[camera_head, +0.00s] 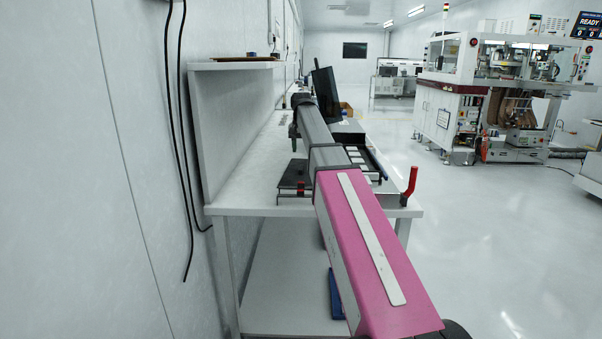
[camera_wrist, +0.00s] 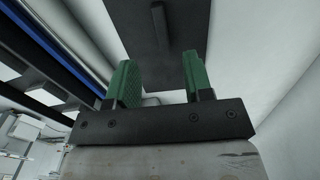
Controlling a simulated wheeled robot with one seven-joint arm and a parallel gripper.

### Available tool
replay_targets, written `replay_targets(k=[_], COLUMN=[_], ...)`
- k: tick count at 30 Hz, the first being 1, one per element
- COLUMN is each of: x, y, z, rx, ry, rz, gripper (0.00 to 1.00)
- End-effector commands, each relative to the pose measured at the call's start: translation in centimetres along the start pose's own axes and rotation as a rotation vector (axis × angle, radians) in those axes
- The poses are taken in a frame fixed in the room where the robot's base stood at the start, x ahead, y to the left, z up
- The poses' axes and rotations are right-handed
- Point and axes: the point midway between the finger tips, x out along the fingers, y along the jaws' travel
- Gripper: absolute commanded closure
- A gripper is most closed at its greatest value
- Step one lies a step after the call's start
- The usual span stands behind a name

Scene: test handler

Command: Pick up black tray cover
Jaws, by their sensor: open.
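The black tray cover (camera_head: 293,174) lies flat on the white bench, left of my arm in the head view. In the wrist view the black tray cover (camera_wrist: 185,22) is a dark flat plate with a raised bar handle (camera_wrist: 159,22) at the top middle. My gripper (camera_wrist: 158,62) has two green fingers spread apart with nothing between them. The handle lies beyond the fingertips, roughly in line with the gap. I cannot tell the exact distance. In the head view my arm hides part of the bench, and the fingers cannot be made out.
A dark tray with pale squares (camera_head: 360,158) sits on the bench right of my arm, near a red handle (camera_head: 411,182). A monitor (camera_head: 326,95) stands farther back. A white panel (camera_head: 232,110) bounds the bench on the left. Open floor (camera_head: 480,220) lies to the right.

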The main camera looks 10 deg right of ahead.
Motion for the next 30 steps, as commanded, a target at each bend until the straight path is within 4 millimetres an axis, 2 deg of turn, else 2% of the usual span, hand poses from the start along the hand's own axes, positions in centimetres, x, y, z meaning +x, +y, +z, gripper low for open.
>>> replay_targets(k=[3, 11, 21, 28, 29, 30], x=[1.9, 3.6, 7.9, 8.1, 8.1, 8.1], y=[0.0, 0.0, -0.1, -0.1, -0.1, -0.1], z=[0.1, 0.2, 0.4, 0.3, 0.3, 0.3], rx=[0.000, 0.000, 0.000, 0.000, 0.000, 0.000], ry=[-0.001, 0.000, 0.000, 0.000, 0.000, 0.000], rz=[0.000, 0.000, 0.000, 0.000, 0.000, 0.000], gripper=[0.53, 0.53, 0.53, 0.53, 0.60, 0.73])
